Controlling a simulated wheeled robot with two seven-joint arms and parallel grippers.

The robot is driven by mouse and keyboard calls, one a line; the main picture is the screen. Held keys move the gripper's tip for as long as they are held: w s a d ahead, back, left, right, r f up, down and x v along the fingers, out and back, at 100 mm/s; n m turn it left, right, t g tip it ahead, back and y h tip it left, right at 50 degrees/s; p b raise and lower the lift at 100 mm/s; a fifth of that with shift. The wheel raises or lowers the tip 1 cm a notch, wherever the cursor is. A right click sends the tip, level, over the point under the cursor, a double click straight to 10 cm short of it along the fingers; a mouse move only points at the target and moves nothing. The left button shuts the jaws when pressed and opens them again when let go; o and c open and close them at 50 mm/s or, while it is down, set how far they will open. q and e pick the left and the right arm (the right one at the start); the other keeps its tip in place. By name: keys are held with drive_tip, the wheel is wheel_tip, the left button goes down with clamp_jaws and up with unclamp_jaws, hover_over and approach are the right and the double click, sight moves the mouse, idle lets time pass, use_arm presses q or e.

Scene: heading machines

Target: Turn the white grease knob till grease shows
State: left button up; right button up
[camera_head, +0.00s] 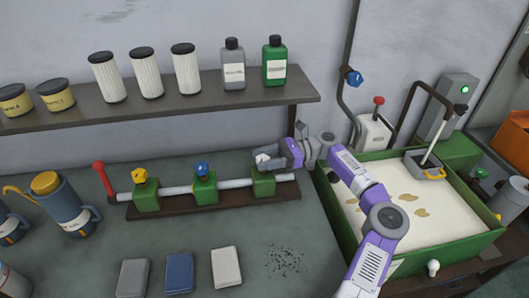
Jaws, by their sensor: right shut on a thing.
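A pipe with several fittings lies on a dark base on the bench. It carries a yellow knob (139,175) and a blue knob (202,168) on green blocks. At its right end a third green block (264,184) bears the white knob (261,158). My right gripper (268,159), on its purple and grey arm reaching in from the lower right, is shut on the white knob and partly hides it. I cannot make out any grease at the block. My left gripper is out of view.
A red lever (103,178) stands at the pipe's left end. A shelf (200,105) with filters and bottles hangs above. A green tray (345,235) of cream liquid stands right, under my forearm. Three blocks and dark specks (284,260) lie in front.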

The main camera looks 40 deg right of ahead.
drive_tip(key=shift+r+n+g, duration=0.15)
drive_tip(key=shift+n+g, duration=0.15)
drive_tip(key=shift+g, duration=0.1)
drive_tip(key=o, duration=0.9)
